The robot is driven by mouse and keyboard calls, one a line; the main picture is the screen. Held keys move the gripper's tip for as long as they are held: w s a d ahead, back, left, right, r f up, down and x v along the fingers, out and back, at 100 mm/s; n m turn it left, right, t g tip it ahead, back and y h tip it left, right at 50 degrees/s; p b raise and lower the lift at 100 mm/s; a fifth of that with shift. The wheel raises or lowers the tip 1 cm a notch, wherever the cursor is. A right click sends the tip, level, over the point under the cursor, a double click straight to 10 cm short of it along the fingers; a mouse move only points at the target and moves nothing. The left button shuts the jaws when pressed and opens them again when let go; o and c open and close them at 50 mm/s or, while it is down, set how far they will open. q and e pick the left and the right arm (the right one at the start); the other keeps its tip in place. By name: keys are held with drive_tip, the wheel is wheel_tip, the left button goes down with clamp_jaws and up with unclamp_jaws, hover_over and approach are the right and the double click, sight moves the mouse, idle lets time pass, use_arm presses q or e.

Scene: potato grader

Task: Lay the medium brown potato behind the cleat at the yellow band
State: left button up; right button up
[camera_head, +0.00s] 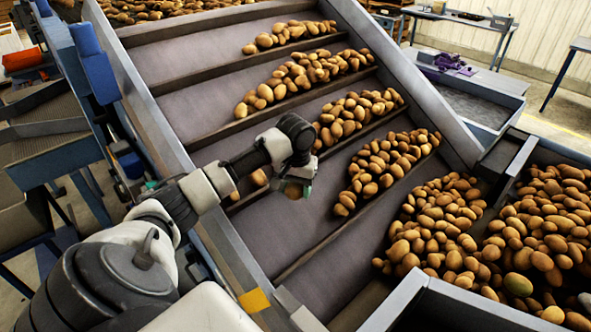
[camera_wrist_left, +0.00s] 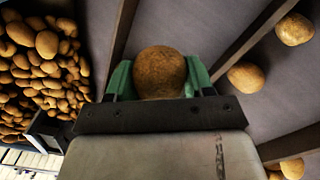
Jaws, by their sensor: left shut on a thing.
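A medium brown potato (camera_wrist_left: 160,72) sits between the green fingertips of my left gripper (camera_wrist_left: 160,84) in the left wrist view. The gripper is shut on it. In the head view my left gripper (camera_head: 294,184) hangs above the sloping grey belt, with the potato (camera_head: 293,191) partly hidden by the fingers. The yellow band (camera_head: 255,300) is on the near side rail, below and left of the gripper. A dark cleat (camera_head: 308,256) crosses the belt and meets the rail close to the band. My right gripper is not in view.
Several potatoes lie in rows behind the other cleats, mostly toward the right. Loose potatoes (camera_head: 259,178) lie left of my gripper. A large pile (camera_head: 440,235) and a full bin (camera_head: 425,283) are at the lower right. The belt (camera_head: 300,228) near the band's rail is bare.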

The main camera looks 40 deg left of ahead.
use_arm(q)
wheel_tip(320, 180, down, 12)
drive_tip(key=b, duration=0.3)
drive_tip(key=shift+s+f, duration=0.1)
drive_tip(key=shift+f+b, duration=0.5)
drive_tip(key=shift+f, duration=0.3)
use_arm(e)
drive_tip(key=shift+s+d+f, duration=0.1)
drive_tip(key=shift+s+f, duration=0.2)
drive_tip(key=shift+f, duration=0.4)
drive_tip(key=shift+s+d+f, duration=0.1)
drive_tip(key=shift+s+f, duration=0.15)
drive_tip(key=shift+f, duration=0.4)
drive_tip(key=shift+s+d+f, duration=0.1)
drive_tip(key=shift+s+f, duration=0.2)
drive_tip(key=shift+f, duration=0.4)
use_arm(q)
drive_tip(key=o, duration=1)
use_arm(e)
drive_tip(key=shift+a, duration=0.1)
use_arm(q)
drive_tip(key=shift+o, duration=0.2)
wheel_tip(320, 180, up, 10)
drive_tip(key=shift+r+b, duration=0.1)
drive_tip(key=shift+b, duration=1.1)
drive_tip(key=shift+r, duration=0.3)
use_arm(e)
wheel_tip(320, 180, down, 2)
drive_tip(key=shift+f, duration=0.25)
